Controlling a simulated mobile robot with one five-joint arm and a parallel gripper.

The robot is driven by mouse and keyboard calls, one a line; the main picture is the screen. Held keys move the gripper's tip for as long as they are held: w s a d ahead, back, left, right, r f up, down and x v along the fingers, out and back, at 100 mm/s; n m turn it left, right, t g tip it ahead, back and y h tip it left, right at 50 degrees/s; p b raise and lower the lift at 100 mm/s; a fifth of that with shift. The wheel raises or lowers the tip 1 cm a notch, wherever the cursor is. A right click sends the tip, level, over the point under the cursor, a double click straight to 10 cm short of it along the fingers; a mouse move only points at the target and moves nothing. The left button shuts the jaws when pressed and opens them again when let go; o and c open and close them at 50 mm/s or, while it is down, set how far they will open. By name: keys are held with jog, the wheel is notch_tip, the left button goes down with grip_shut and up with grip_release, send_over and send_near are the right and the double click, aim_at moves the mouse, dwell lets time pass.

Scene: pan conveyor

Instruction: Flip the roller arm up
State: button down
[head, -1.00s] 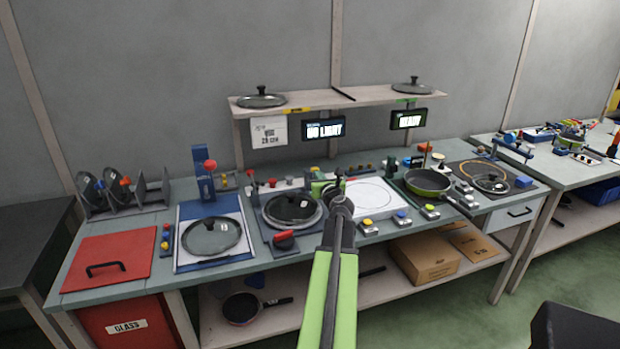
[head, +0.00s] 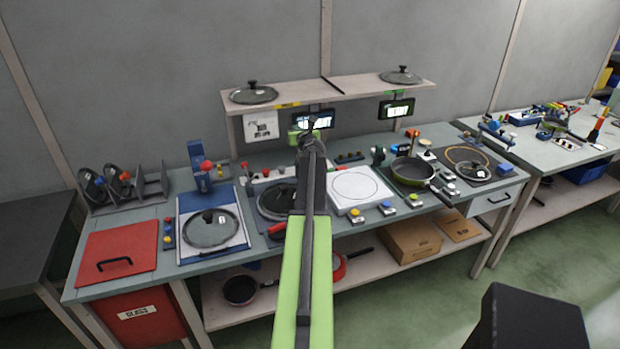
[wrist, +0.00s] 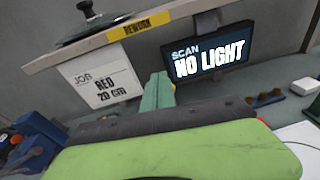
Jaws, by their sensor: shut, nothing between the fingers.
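My gripper (head: 312,122) is raised in front of the shelf and the left display, above the middle of the bench. In the wrist view its narrow green fingers (wrist: 157,92) are together and hold nothing. A blue upright bracket (head: 198,166) with a red knob (head: 206,165) stands behind the blue-edged lid station at left. I cannot tell for sure whether it is the roller arm. A dark round station (head: 272,203) with a lid is partly hidden behind my arm. Its red handle (head: 277,230) shows at the front.
The shelf (head: 330,90) carries two lids; my gripper is close to it. The left display (wrist: 208,60) reads "NO LIGHT", and the job card (wrist: 97,78) reads "RED 20 cm".

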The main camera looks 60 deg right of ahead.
jog(key=w+d, duration=0.4)
jog(key=shift+r, duration=0.35)
jog(key=shift+s, duration=0.1)
dwell(1.1)
jog(key=s+a+r+p, duration=0.6)
jog(key=a+r+p, duration=0.2)
jog(key=shift+s+r+p, duration=0.15)
jog(key=shift+r+p, duration=0.05)
jog(key=shift+p, duration=0.2)
